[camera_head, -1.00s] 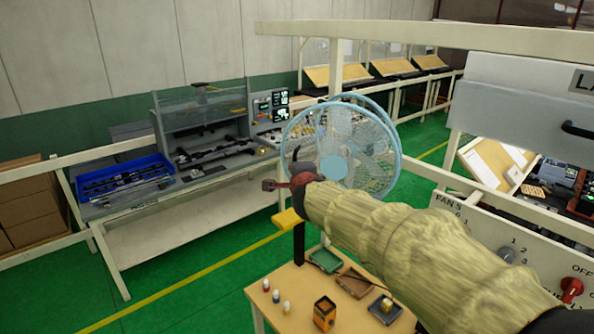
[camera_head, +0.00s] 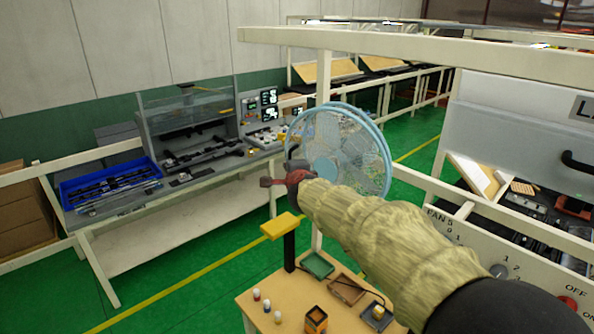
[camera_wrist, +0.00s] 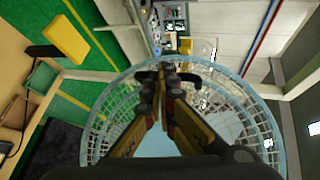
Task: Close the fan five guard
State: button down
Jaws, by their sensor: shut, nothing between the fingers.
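The fan (camera_head: 352,135) has a light blue round wire guard (camera_head: 386,165) and stands behind my arm in the head view. Two rings of the guard show, slightly offset at the upper right; I cannot tell whether they touch. In the wrist view the guard (camera_wrist: 250,95) spreads behind and around my shut gripper (camera_wrist: 166,76). Contact between fingers and guard is unclear. My sleeved arm hides the lower part of the fan.
A small wooden table (camera_head: 262,322) with bottles and small boxes stands below my arm. A yellow pad on a black post (camera_head: 280,225) is close beneath my gripper. A panel marked FAN 5 (camera_head: 470,245) is at right.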

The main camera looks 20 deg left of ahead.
jog(key=shift+w+d+r+p, duration=0.1)
jog(key=shift+w+p, duration=0.1)
jog(key=shift+w, duration=1.1)
jog(key=shift+w+d+p, duration=0.1)
jog(key=shift+w+p, duration=0.1)
jog(key=shift+w, duration=1.1)
jog(key=shift+a+r, duration=0.1)
jog(key=shift+s, duration=0.1)
